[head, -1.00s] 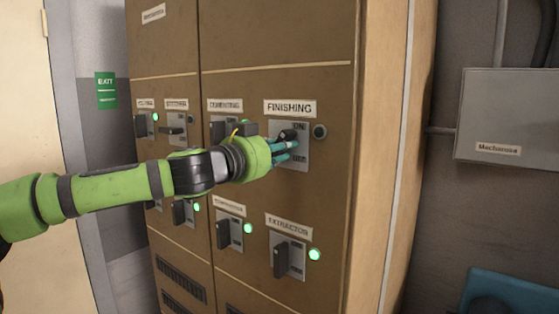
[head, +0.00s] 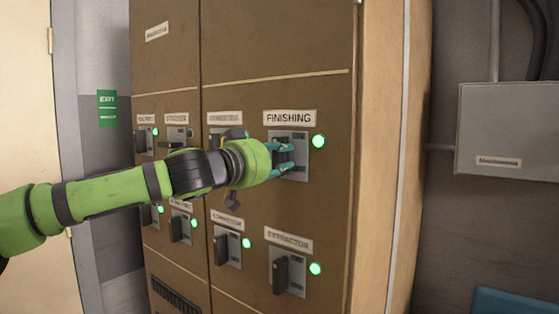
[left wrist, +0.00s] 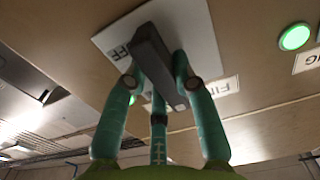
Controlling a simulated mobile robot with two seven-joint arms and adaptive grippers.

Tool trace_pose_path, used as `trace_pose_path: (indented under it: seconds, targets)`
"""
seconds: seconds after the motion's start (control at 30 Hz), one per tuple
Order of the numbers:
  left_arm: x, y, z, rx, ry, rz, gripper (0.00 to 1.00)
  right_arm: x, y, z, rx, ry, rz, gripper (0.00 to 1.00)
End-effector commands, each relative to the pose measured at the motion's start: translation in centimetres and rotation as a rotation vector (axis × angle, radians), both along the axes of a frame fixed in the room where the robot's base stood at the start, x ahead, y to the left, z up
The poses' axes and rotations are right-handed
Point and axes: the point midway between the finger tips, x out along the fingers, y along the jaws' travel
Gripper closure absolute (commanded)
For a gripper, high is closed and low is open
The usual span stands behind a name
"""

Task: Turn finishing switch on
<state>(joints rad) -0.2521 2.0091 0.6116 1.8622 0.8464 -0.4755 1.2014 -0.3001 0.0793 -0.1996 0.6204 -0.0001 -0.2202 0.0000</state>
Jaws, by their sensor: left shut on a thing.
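The finishing switch sits on a grey plate (head: 302,172) below the FINISHING label (head: 289,118) on the brown cabinet. Its indicator lamp (head: 318,141) to the right of the plate glows green. My left gripper (head: 287,157) is at the plate, its teal fingers shut around the dark switch handle. In the left wrist view the fingers of my left gripper (left wrist: 160,92) close on both sides of the dark handle (left wrist: 150,48). In the head view the fingers hide most of the handle. My right gripper is in neither view.
The extractor switch (head: 281,275) with a green lamp is below, and several similar switches fill the cabinet (head: 230,40). My left forearm covers part of the middle columns. A grey wall box (head: 510,125) hangs at the right.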

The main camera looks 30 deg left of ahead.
Motion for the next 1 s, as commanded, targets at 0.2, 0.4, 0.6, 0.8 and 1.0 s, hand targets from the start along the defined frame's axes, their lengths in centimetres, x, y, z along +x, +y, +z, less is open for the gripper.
trace_pose_path:
  seconds: [0.2,0.4,0.6,0.8,1.0]
  targets:
    - [0.0,0.0,0.1,-0.011,0.000,0.000,1.00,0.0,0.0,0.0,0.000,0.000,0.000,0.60]
    - [0.0,0.0,0.1,-0.012,0.000,0.000,1.00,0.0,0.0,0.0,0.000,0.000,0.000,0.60]
    - [0.0,0.0,0.1,-0.010,0.000,0.000,0.48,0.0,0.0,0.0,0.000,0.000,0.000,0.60]
    - [0.0,0.0,0.0,-0.009,0.000,0.000,0.48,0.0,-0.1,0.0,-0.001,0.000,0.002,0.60]
    - [-1.3,0.2,0.2,-0.011,-0.004,0.000,0.48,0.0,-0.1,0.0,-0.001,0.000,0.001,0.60]
